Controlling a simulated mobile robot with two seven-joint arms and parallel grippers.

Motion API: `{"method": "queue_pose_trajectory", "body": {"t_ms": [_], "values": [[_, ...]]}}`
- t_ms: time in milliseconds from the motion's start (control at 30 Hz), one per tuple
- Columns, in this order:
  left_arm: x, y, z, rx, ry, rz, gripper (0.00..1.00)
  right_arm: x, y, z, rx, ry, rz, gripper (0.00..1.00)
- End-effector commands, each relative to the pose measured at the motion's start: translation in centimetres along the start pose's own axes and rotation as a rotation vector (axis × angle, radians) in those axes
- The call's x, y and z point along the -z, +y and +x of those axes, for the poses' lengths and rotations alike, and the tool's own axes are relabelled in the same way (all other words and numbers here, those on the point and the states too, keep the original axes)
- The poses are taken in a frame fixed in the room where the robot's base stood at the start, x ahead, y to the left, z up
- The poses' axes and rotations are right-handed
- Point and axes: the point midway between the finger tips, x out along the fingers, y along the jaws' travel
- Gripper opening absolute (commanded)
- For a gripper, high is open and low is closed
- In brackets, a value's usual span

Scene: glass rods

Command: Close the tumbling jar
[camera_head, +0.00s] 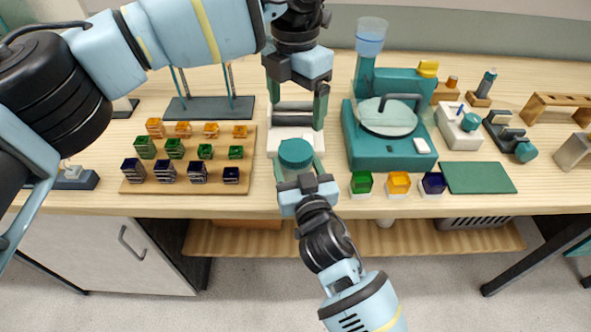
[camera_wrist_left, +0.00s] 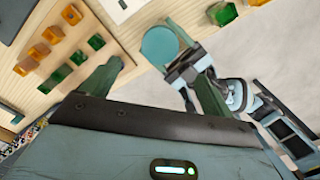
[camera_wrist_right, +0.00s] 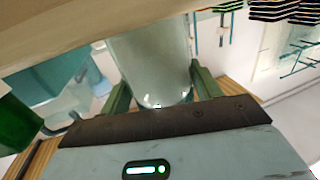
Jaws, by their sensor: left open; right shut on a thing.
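The tumbling jar is a clear, pale glass cylinder (camera_wrist_right: 155,65) between my right gripper's fingers in the right wrist view. A round teal lid (camera_head: 296,152) shows at the jar's top in the head view and hides the glass below. It also shows in the left wrist view (camera_wrist_left: 159,45). I cannot tell whether the lid is screwed tight. My right gripper (camera_head: 297,166) is shut on the jar from the front, at the table's front edge. My left gripper (camera_head: 298,115) is open and empty, above and behind the lid, pointing down, its fingers apart from it.
A wooden tray (camera_head: 128,187) of coloured blocks stands left of the jar. A teal machine (camera_head: 375,160) with a round plate is close on the right. Orange, green and purple blocks sit in front of it, beside a green mat (camera_head: 478,178). A dark rack (camera_head: 210,110) stands back left.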

Motion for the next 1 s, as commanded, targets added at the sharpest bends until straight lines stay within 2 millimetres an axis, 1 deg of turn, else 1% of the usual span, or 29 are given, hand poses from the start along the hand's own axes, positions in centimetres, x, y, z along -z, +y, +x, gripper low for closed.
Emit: {"method": "queue_pose_trajectory", "body": {"t_ms": [100,200,500,533,700,733,1000], "values": [[0.0,0.0,-1.2,-0.001,-0.001,0.001,0.87,-0.1,0.0,0.0,0.0,-0.001,0.001,0.0],[0.0,0.0,-1.8,0.0,0.0,0.001,0.87,-0.1,0.0,0.0,0.0,-0.001,0.001,0.0],[0.0,0.0,-1.9,0.001,0.0,0.001,0.87,-0.1,0.0,0.0,0.0,-0.001,0.001,0.0],[0.0,0.0,-1.9,0.001,0.0,0.001,0.87,-0.1,0.0,0.0,0.0,-0.001,0.001,0.64],[0.0,0.0,-1.9,0.001,0.0,0.001,0.87,-0.1,0.0,0.0,0.0,-0.001,0.0,0.86],[0.0,0.0,-1.9,0.001,0.0,0.001,0.87,-0.1,0.0,0.0,0.0,-0.001,0.0,0.88],[0.0,0.0,-1.9,0.001,0.0,0.001,0.87,0.0,0.0,-0.1,0.0,0.0,0.0,0.88]]}}
